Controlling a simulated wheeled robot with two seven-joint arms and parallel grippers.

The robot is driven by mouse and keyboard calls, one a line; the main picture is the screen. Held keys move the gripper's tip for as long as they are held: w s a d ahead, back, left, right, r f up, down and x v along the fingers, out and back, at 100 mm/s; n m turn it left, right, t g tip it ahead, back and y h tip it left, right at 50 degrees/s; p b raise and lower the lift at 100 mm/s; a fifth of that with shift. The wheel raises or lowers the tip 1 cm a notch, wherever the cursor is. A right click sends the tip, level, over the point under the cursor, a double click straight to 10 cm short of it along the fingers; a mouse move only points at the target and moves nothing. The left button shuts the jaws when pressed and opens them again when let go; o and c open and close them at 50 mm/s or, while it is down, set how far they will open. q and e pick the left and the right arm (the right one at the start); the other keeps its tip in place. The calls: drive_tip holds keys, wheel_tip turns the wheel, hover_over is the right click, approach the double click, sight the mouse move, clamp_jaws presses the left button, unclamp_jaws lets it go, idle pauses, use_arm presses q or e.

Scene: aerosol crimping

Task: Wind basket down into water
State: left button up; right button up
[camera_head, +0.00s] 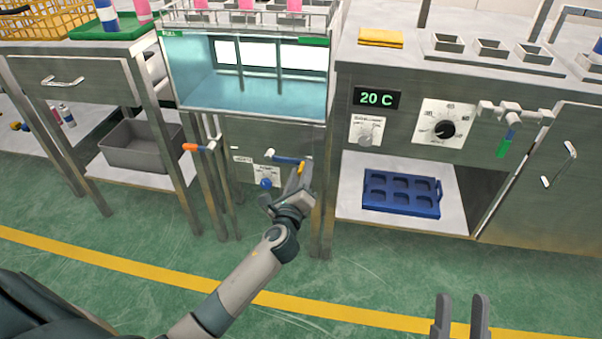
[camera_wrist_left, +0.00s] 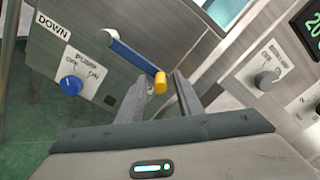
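A metal rack basket (camera_head: 213,17) with pink cans stands at the top of the glass-fronted water tank (camera_head: 205,85). Blue-tinted water shows behind the glass. Below the tank is a crank with a blue arm (camera_head: 285,159) and yellow grip (camera_head: 302,168); both also show in the left wrist view, as the blue arm (camera_wrist_left: 132,53) and yellow grip (camera_wrist_left: 160,83). My left gripper (camera_head: 299,172) is at the crank, its fingers apart on either side of the yellow grip; contact cannot be told. My right gripper (camera_head: 461,312) is open and empty at the bottom right.
A DOWN label (camera_wrist_left: 53,27) and a blue pump knob (camera_wrist_left: 71,85) sit left of the crank. An orange-tipped lever (camera_head: 192,148) juts out further left. To the right stand a counter with a 20 C display (camera_head: 376,98) and a blue tray (camera_head: 401,208) on its shelf.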

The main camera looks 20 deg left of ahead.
use_arm(q)
drive_tip(key=shift+c, duration=0.6)
use_arm(e)
drive_tip(key=shift+f, duration=0.15)
use_arm(q)
clamp_jaws()
use_arm(e)
drive_tip(key=shift+s+a+f, duration=0.15)
use_arm(q)
drive_tip(key=shift+r, duration=0.1)
drive_tip(key=shift+r, duration=0.1)
use_arm(e)
drive_tip(key=shift+s+f+g, duration=0.1)
drive_tip(key=shift+f+g, duration=0.4)
